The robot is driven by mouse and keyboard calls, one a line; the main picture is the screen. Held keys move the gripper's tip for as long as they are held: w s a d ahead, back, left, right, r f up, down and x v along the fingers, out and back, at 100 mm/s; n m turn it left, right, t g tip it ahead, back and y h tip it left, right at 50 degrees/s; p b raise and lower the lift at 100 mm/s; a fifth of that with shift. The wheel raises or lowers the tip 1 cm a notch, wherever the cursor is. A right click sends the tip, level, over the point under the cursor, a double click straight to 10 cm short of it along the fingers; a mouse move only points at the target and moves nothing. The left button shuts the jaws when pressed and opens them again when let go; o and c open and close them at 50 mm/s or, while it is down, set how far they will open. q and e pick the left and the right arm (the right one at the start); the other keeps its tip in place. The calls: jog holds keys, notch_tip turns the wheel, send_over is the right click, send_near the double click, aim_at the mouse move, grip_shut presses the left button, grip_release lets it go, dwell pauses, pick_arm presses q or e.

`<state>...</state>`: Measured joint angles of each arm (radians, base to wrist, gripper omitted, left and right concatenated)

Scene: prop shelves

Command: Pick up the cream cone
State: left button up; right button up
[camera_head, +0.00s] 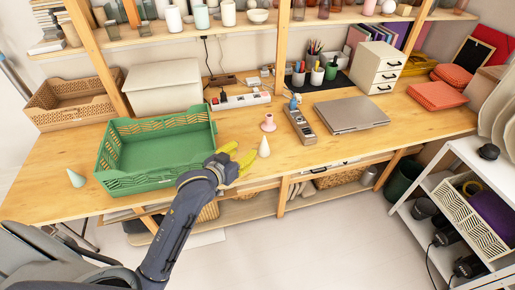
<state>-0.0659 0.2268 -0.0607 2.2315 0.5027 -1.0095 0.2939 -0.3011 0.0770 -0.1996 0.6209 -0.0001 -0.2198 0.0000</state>
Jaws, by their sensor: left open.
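The cream cone (264,147) stands upright on the wooden table near its front edge, just right of the green crate. My left gripper (243,154) has yellow fingers, spread apart and empty. In the picture it is just left of the cream cone, with its fingertips pointing toward it. I cannot tell whether a finger touches the cone. My right gripper is not in view.
The green crate (103,163) stands left of the gripper, close behind my arm. A pale green cone (76,179) stands at the table's left. A pink flared piece (268,124) is behind the cream cone.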

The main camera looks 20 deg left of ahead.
aim_at(264, 137)
pick_arm(q)
jog(key=x, duration=1.5)
jog(key=shift+w+d+f, duration=0.1)
jog(key=shift+d+f, duration=0.15)
grip_shut()
